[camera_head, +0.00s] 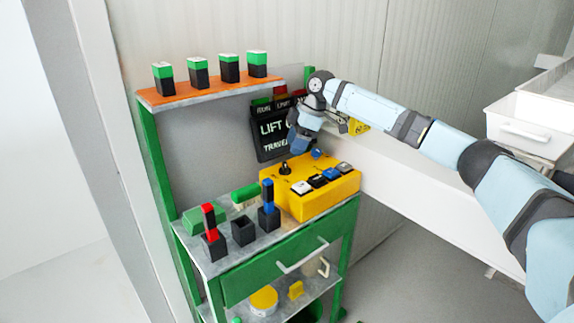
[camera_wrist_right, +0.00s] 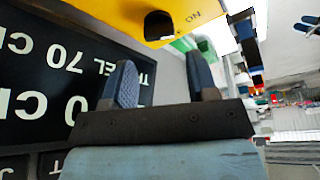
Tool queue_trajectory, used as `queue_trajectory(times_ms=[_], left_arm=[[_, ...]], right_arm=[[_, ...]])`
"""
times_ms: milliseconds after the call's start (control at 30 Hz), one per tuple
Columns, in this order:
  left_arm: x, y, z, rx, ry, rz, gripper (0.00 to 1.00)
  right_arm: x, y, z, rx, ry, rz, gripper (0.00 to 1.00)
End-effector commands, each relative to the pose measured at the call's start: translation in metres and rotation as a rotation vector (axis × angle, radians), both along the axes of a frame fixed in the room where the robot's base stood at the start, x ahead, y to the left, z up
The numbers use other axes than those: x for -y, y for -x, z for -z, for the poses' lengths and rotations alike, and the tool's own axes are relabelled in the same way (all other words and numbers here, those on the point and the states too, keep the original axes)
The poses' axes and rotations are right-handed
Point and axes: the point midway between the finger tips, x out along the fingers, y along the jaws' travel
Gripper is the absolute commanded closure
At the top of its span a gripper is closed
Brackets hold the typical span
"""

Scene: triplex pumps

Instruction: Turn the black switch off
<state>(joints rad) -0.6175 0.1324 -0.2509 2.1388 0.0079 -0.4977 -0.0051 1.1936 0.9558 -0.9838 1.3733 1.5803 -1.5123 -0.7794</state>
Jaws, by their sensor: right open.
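A yellow control box (camera_head: 312,205) stands on the green workbench. The black switch (camera_head: 284,168) is a small upright knob at the back left of the box's top. My left gripper is not in view.
A black display (camera_head: 266,130) stands behind the box, close to my right gripper. Several buttons, including a white one (camera_head: 302,188), line the box's front. Black holders with a red stick (camera_head: 209,215) and a blue stick (camera_head: 268,192) stand left. An orange shelf (camera_head: 205,94) is above.

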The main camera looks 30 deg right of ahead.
Motion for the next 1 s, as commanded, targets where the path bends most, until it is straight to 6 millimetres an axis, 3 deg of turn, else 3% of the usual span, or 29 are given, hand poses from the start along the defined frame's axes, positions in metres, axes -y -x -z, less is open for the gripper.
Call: queue_trajectory(times_ms=[100,300,733,900,1000], left_arm=[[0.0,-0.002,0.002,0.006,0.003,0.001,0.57],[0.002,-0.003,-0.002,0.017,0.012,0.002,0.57],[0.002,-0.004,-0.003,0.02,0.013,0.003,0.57],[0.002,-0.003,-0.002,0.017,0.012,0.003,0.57],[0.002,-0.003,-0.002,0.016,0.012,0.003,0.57]], right_arm=[[-0.008,-0.004,0.025,-0.002,0.0,0.001,0.47],[-0.018,-0.008,0.05,-0.001,0.001,0.001,0.47],[-0.022,-0.01,0.059,0.0,0.0,0.001,0.47],[-0.021,-0.01,0.059,0.0,0.0,0.001,0.81],[-0.021,-0.01,0.058,0.0,0.0,0.001,0.81]])
